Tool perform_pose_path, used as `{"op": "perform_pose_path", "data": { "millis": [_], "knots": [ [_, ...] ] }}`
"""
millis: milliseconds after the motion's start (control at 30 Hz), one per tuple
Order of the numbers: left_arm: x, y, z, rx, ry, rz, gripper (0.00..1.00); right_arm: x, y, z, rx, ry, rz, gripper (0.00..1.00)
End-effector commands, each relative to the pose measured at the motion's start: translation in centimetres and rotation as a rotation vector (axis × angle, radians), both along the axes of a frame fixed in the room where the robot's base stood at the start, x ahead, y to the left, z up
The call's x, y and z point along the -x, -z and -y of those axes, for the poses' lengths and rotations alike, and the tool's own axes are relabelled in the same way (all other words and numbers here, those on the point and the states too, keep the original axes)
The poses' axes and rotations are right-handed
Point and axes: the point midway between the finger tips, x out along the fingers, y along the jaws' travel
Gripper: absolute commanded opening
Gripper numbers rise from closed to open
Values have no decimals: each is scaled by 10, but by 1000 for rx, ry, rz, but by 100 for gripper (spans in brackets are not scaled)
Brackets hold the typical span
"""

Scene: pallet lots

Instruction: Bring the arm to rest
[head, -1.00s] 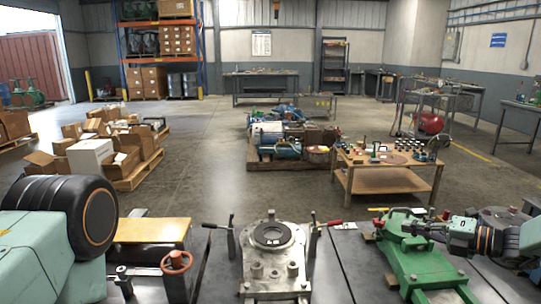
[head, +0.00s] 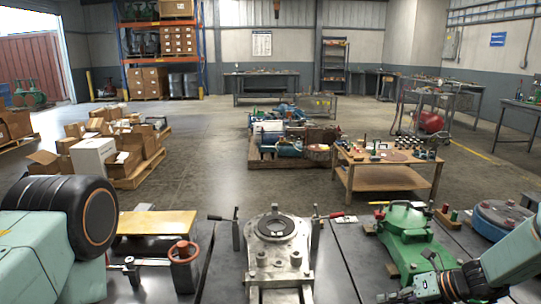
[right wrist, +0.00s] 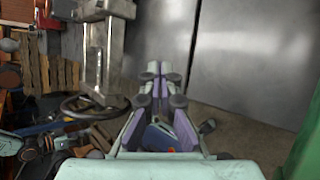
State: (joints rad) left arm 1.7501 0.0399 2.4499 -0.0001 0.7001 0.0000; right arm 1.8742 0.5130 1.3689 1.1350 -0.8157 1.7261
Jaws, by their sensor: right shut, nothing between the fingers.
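My right arm (head: 515,250) comes in from the right edge of the head view, pale green and low over the bench. Its dark right gripper (head: 390,297) is at the bottom edge, pointing left, in front of the green machine casting (head: 408,240). In the right wrist view the right gripper's fingers (right wrist: 162,75) are together, with nothing held between them. Part of the gripper is cut off by the lower edge of the head view. My left gripper is not in view.
A blue round flange (head: 500,218) is at right. A wooden table (head: 390,175) stands beyond.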

Motion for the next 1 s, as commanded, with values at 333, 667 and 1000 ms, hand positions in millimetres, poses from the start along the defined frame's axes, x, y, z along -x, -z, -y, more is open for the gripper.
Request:
{"op": "perform_pose_path", "data": {
  "millis": [333, 667, 1000],
  "knots": [
    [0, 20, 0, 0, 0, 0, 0, 180, 136, -32, 566, -882, 48, 0],
    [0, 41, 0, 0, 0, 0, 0, 329, 171, -28, 780, -2159, 515, 0],
    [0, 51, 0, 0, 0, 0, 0, 385, 153, -58, 687, -2815, 1113, 0]
  ]
}}
